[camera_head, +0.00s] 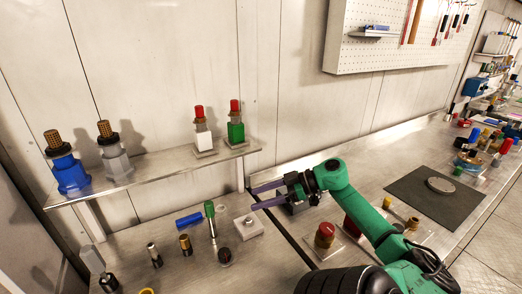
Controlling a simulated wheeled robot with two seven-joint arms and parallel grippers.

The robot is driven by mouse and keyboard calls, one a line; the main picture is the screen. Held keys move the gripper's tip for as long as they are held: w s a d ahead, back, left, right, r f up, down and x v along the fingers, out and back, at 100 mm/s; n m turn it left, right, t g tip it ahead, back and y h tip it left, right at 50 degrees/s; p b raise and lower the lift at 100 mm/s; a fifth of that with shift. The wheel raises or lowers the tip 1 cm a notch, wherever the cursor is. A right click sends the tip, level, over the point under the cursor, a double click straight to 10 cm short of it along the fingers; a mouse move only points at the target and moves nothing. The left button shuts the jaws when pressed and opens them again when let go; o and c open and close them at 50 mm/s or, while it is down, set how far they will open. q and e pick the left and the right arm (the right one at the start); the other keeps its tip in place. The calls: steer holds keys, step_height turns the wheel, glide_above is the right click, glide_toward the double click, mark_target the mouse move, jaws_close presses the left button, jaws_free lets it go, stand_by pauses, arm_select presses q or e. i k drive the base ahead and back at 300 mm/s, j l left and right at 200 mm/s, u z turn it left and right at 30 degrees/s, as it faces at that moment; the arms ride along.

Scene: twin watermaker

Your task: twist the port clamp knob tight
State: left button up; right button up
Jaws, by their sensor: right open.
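My right gripper (253,198) reaches in from the right with its two purple fingers apart and pointing left. It is empty, just in front of the shelf's right end. A white block with a small round metal knob (248,222) lies just below the fingertips in the picture, apart from them. A larger red-topped round knob (324,235) stands on a plate on the bench, to the right of the fingers. I cannot tell for certain which knob is the port clamp knob. My left gripper is not in view.
A metal shelf (160,172) holds blue and grey units with brown tops, and white and green units with red tops. A dark mat (433,206) with a grey disc lies right.

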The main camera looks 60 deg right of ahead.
mark_target(224, 253)
steer(key=k+j, duration=1.1)
steer(key=k, duration=0.2)
